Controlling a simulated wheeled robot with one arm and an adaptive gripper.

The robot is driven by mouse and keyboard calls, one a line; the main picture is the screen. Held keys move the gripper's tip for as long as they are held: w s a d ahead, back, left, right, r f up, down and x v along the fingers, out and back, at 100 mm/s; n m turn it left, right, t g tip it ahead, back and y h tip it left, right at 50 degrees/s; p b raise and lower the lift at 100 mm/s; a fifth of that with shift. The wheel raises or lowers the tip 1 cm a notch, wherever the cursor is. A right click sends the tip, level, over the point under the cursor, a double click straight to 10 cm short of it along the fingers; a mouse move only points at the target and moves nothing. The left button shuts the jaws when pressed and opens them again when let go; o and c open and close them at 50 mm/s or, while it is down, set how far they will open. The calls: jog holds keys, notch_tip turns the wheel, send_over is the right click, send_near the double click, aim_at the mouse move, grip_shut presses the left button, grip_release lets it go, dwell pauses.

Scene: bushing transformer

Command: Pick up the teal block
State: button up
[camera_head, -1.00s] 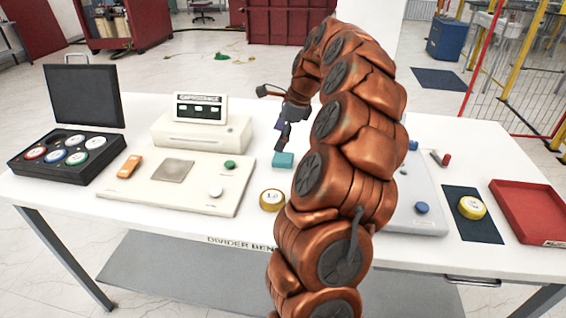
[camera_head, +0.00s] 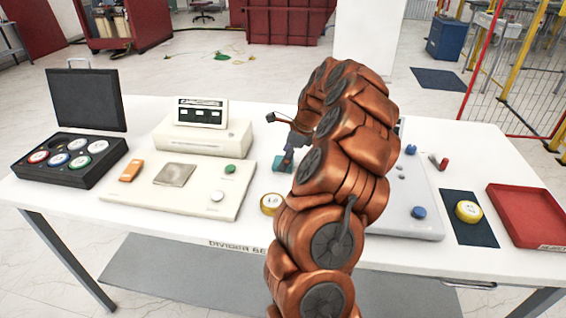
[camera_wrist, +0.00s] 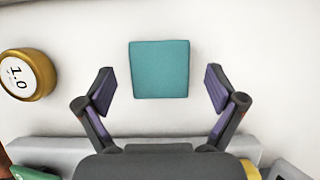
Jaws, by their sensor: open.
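The teal block (camera_wrist: 160,69) lies flat on the white tabletop in the wrist view, just beyond and between the two fingertips. My gripper (camera_wrist: 160,91) is open, with one finger to the left and one to the right of the block's line, and nothing between them touches it. In the head view the teal block (camera_head: 281,163) sits at the middle of the table, partly hidden by my gripper (camera_head: 287,157), which is above or at it. My arm hides much of the area to the right.
A yellow 1.0 weight (camera_wrist: 28,74) lies left of the block in the wrist view and shows near my arm in the head view (camera_head: 271,204). A cream panel (camera_head: 180,185), a black case (camera_head: 68,160) and a red tray (camera_head: 528,213) stand on the table (camera_head: 140,238).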

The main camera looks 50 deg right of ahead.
jog(key=shift+w+f, duration=0.1)
jog(key=shift+f, duration=0.15)
jog(key=shift+a, duration=0.1)
jog(key=c, duration=1.3)
